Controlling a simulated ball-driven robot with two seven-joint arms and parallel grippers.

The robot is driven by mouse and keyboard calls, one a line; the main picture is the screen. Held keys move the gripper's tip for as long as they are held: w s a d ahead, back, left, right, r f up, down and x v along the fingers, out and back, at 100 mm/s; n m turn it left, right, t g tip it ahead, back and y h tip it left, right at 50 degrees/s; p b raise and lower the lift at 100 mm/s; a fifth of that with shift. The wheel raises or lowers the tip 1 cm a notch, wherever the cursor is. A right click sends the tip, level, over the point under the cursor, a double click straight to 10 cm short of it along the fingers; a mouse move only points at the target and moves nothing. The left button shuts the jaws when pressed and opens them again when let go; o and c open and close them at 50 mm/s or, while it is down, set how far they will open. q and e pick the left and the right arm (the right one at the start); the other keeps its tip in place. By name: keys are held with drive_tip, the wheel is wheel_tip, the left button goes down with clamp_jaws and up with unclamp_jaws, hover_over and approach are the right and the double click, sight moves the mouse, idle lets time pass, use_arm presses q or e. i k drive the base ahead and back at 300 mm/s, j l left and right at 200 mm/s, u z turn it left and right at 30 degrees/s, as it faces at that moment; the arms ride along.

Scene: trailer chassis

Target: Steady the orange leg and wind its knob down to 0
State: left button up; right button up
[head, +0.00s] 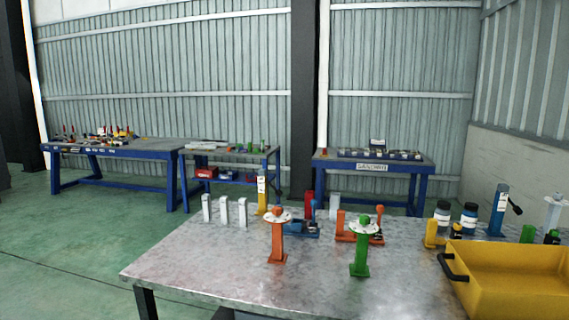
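The orange leg (277,243) stands upright on the near part of the metal table. A pale round disc (277,216) with an orange knob (284,211) on it sits at its top. Marks on the disc are too small to read. A similar green leg (361,256) with a pale disc and green knob stands to its right. Neither my left nor my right gripper shows in the head view, and nothing is seen touching the orange leg.
The metal table (203,262) is clear left and in front of the legs. Behind stand white brackets (225,211), a yellow post (262,196), and blue and orange clamp-like parts. A yellow bin (509,280) with a black handle fills the right. Blue workbenches stand farther back.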

sight(276, 211)
drive_tip(key=i+j+z, duration=0.2)
drive_tip(key=z, duration=0.25)
drive_tip(key=i+j+z, duration=0.1)
drive_tip(key=j+z, duration=0.35)
